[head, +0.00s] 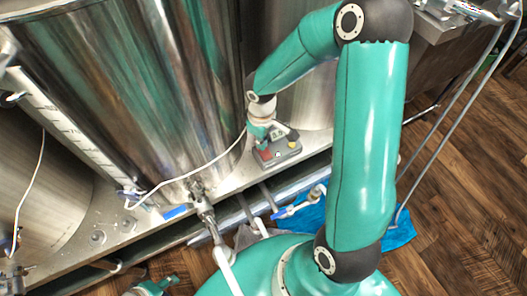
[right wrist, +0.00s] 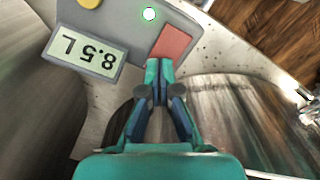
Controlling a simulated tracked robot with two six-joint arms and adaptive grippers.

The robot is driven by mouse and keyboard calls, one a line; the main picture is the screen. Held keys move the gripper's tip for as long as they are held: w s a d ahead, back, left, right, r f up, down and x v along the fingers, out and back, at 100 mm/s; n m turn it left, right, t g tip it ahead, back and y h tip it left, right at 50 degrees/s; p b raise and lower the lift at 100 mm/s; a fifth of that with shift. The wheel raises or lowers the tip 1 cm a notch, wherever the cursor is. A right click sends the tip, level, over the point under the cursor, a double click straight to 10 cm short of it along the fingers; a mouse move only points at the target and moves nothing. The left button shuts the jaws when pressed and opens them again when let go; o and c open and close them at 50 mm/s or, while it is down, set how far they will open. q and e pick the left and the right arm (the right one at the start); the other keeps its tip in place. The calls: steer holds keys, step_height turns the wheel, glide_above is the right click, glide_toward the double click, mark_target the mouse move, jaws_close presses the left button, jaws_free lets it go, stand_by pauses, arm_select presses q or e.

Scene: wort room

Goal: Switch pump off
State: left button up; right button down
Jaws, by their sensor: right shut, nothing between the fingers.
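The grey control box (head: 283,153) stands on the metal ledge at the foot of the steel tanks. In the right wrist view the box (right wrist: 120,25) has a display (right wrist: 84,47) reading 8.5 L upside down, a lit green lamp (right wrist: 149,14), a red button (right wrist: 172,43) and a yellow knob (right wrist: 90,2). My right gripper (head: 263,144) is shut and empty, its fingertips (right wrist: 160,66) at the near edge of the red button. Whether they touch it I cannot tell. A teal part at the bottom edge, seemingly my left gripper (head: 152,287), is mostly cut off.
A large steel tank (head: 130,80) rises left of the box, with a thin white cable crossing its front. A valve with a pipe (head: 205,210) juts out below it. Blue cloth or sheet (head: 310,219) lies beneath the ledge. Wooden floor (head: 465,185) is open on the right.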

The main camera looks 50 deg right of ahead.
steer(key=shift+f, duration=0.2)
steer(key=shift+r, duration=0.15)
step_height(320, 180, up, 6)
steer(key=p, duration=0.4)
stand_by(0.5)
